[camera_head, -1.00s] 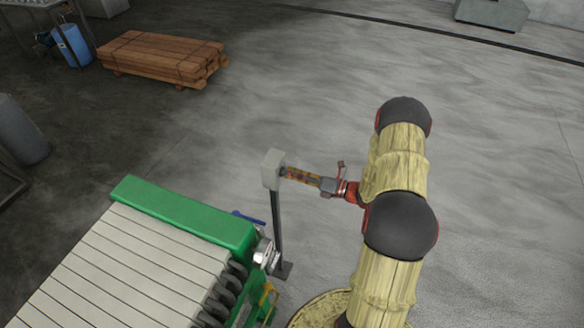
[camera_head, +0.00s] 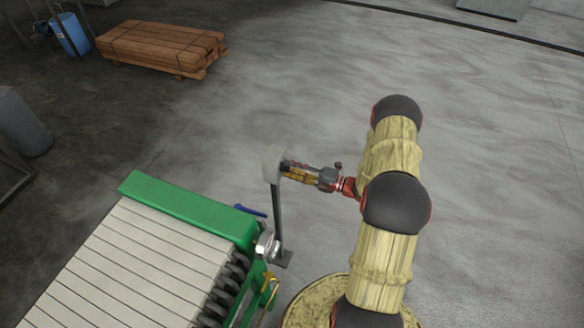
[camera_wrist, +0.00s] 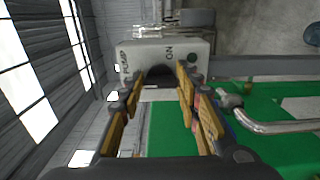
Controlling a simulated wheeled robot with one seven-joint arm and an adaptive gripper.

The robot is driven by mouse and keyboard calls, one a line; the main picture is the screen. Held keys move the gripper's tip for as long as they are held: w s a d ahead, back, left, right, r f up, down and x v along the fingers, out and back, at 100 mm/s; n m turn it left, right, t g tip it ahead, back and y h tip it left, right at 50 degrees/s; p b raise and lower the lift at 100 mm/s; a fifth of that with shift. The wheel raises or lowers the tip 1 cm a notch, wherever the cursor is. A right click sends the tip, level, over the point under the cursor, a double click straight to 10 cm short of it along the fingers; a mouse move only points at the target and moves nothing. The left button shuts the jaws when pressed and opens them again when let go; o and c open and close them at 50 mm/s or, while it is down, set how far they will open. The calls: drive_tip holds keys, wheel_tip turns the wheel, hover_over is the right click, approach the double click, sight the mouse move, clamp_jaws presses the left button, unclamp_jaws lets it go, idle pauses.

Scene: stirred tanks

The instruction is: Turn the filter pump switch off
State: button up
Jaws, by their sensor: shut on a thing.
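The pump switch box (camera_head: 271,166) is a pale grey box on top of a dark post, beside the green-ended filter press. In the wrist view the box (camera_wrist: 140,50) fills the upper middle and bears the words "PUMP" and "ON". A dark rounded switch knob (camera_wrist: 157,74) shows on its face, partly hidden by my fingers. My gripper (camera_head: 287,169) reaches the box from the right. In the wrist view my gripper's (camera_wrist: 161,80) orange-padded fingers are shut on the knob, one on each side. The knob's exact angle is hard to tell.
The filter press (camera_head: 190,212), with a green end and pale plates, stands left of the post. Bent metal pipe (camera_wrist: 270,125) shows at right in the wrist view. A timber stack (camera_head: 160,45) and blue drum (camera_head: 70,35) lie far off. The floor behind the box is clear.

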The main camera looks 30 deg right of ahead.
idle(0.5)
drive_tip(key=o, duration=1.2)
drive_tip(key=shift+c, duration=0.2)
drive_tip(key=shift+d, duration=0.1)
drive_tip(key=v, duration=1.2)
